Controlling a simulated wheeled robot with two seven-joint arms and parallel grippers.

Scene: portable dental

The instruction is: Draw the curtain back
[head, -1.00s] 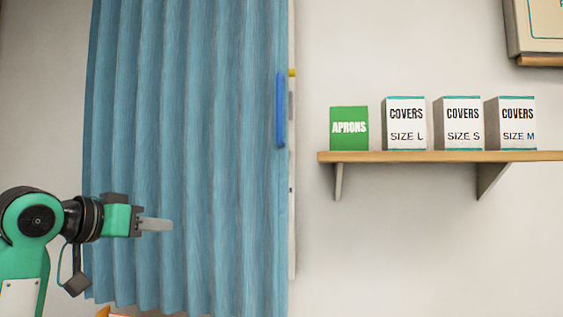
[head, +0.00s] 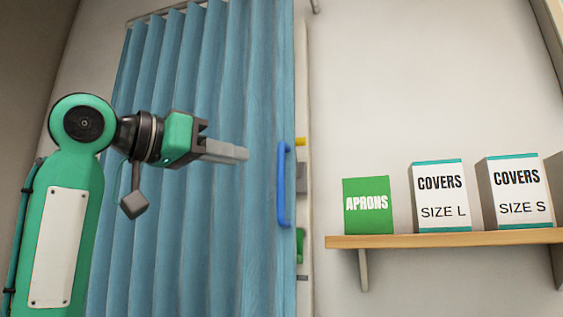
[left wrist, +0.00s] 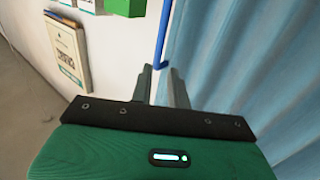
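The blue pleated curtain (head: 215,90) hangs from a rail on the left half of the head view. A blue vertical handle (head: 283,185) is on its right edge. My left gripper (head: 243,153) is in front of the curtain, its fingers pointing right towards the handle, apart from it in the picture. In the left wrist view, the fingers (left wrist: 163,85) show a gap between them and hold nothing. The handle (left wrist: 162,40) appears beyond the fingertips there, with the curtain (left wrist: 240,60) to the right. My right gripper is not in view.
A wooden shelf (head: 440,241) on the right wall carries a green aprons box (head: 368,206) and white covers boxes (head: 441,197). Small yellow and green items show behind the curtain's edge. The left wrist view shows a framed booklet (left wrist: 68,52) on the wall.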

